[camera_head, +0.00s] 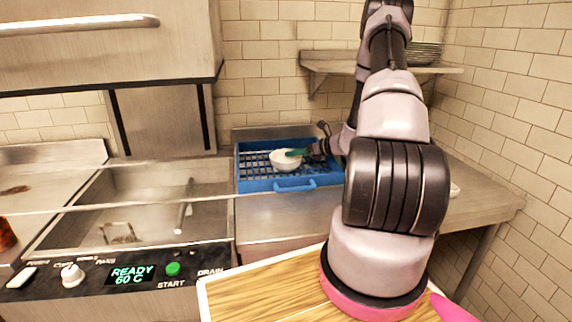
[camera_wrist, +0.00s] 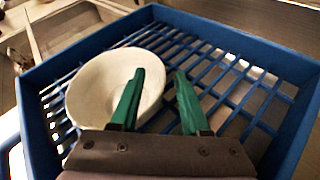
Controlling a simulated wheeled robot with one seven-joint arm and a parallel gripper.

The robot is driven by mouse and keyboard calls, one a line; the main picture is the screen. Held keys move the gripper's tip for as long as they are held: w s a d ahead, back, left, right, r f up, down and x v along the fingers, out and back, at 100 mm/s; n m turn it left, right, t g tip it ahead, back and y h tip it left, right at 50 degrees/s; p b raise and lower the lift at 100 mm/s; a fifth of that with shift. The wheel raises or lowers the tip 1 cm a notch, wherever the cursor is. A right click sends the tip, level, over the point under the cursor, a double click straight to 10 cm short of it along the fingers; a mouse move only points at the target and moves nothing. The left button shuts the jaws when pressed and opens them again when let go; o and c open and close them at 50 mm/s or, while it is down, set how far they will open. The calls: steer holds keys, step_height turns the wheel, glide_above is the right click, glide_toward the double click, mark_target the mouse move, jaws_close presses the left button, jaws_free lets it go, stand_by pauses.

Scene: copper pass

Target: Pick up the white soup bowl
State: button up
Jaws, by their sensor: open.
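The white soup bowl (camera_head: 285,160) sits in a blue slatted rack (camera_head: 306,186) on the steel counter in the head view. In the wrist view the bowl (camera_wrist: 92,88) lies at the left of the rack, its inside facing me. My gripper (camera_head: 296,152) is over the rack at the bowl's right side. In the wrist view the green fingers of my gripper (camera_wrist: 160,82) are apart. The left finger overlaps the bowl's inside and the right finger is outside its right rim, over the slats. The picture does not show whether either finger touches the bowl.
The blue rack's walls (camera_wrist: 225,35) stand around the bowl. A steel dishwasher with a control panel (camera_head: 120,275) is at the left. Most slats right of the bowl are bare.

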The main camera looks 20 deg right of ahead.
jaws_close()
stand_by(1.4)
